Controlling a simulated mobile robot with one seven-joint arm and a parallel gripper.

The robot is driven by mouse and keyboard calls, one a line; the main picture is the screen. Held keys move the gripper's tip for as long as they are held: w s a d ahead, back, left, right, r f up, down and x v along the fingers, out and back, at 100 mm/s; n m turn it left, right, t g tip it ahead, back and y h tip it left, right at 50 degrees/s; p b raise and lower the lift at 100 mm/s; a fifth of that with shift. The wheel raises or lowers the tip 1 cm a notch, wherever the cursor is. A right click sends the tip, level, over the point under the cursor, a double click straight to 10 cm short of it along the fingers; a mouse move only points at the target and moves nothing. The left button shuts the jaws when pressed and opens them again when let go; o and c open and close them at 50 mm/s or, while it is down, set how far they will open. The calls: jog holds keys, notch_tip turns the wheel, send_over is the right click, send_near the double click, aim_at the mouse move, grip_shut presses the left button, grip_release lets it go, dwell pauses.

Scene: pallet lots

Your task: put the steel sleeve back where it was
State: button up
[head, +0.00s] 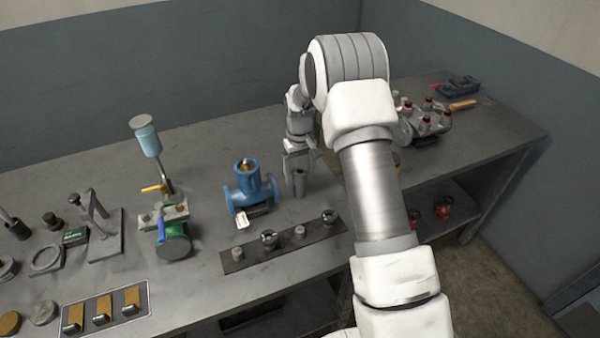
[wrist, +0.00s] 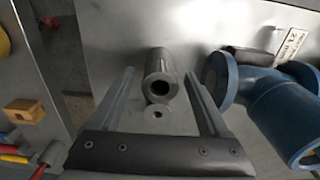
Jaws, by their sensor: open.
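The steel sleeve (head: 299,184) is a grey hollow cylinder standing on the bench, right of the blue valve body. In the wrist view the sleeve (wrist: 162,66) shows its dark bore, with one finger on each side. My gripper (head: 300,171) is above and around the sleeve, its fingers (wrist: 160,76) spread open. Gaps show between sleeve and fingers in the wrist view. A dark strip (head: 252,258) lies at the bench front with several short metal pieces on it.
The blue valve body (head: 250,190) with a white tag stands close left of the gripper; it also shows in the wrist view (wrist: 275,100). A small round grey part with a hole (wrist: 156,113) lies near the sleeve. A manifold with red caps (head: 425,122) is behind my arm.

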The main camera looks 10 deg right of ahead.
jog(key=shift+r, duration=0.1)
notch_tip(320, 180, up, 12)
jog(key=s+r+m+t, duration=0.1)
jog(key=s+r+t, duration=0.2)
jog(key=s+r, duration=1.15)
jog(key=s+r+m+t, duration=0.1)
jog(key=s+t, duration=0.1)
jog(key=s, duration=1.7)
jog(key=shift+s+r+t, duration=0.25)
jog(key=shift+s+t, duration=0.05)
jog(key=shift+s, duration=0.1)
